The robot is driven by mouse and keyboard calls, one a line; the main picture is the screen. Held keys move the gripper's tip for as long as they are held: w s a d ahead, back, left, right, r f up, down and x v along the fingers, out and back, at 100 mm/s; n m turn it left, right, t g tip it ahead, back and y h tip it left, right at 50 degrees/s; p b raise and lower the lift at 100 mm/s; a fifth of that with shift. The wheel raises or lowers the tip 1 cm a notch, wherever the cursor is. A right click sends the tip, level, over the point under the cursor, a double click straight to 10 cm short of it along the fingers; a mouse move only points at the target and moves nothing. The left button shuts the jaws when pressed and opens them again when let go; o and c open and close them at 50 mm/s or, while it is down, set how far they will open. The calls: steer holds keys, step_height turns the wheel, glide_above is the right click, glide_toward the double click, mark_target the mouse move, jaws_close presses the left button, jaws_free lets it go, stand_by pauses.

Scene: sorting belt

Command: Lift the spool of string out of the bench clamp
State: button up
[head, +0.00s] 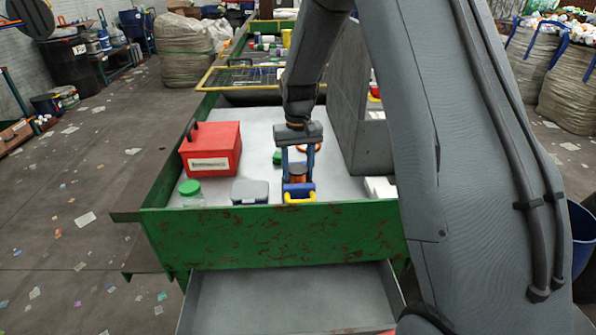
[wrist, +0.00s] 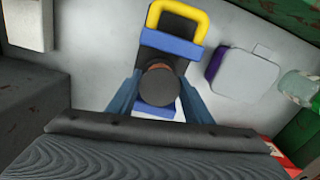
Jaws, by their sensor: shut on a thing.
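The spool of string (head: 299,175) is brown with a dark round end, standing at the bench clamp. In the wrist view the spool (wrist: 158,90) shows mostly its dark end, with a little brown string at the rim. The bench clamp (head: 298,187) is blue with a yellow handle, near the belt's front wall; it also shows in the wrist view (wrist: 168,44). My gripper (head: 299,180) points down with its blue fingers on both sides of the spool, shut on it. In the wrist view the fingers (wrist: 158,78) flank the spool. I cannot tell whether the spool is clear of the clamp's jaws.
A grey-lidded box (head: 250,190), a green-lidded jar (head: 190,188) and a red box (head: 212,160) stand left of the clamp. A small green thing (head: 277,157) lies behind. A tall grey panel (head: 360,110) and a white block (head: 380,187) are right. A green wall (head: 270,240) edges the front.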

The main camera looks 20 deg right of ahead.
mark_target(298, 169)
steer(key=shift+r+p, duration=2.2)
steer(key=shift+r, duration=1.6)
steer(key=shift+r, duration=0.1)
